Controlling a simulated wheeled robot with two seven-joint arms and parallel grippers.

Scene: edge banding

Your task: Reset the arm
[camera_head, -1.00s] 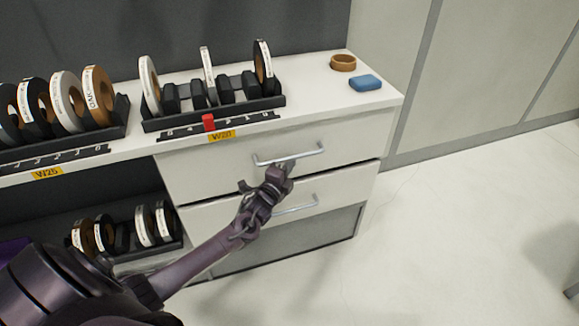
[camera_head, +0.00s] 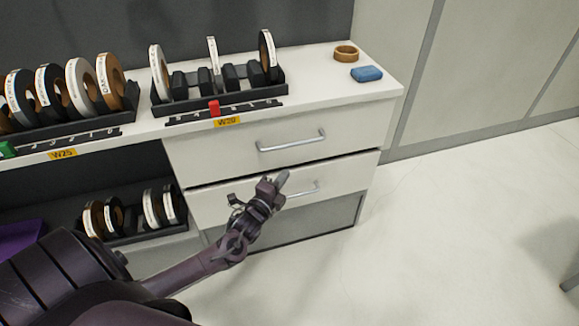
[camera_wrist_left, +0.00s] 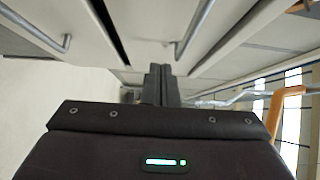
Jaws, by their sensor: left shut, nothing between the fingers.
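My left gripper (camera_head: 280,182) is shut and empty. My right gripper is in neither view.
Racks (camera_head: 225,101) of edge-banding rolls stand on the white counter. A brown ring (camera_head: 346,53) and a blue block (camera_head: 367,74) lie at its right end. More rolls (camera_head: 158,207) sit on the shelf below.

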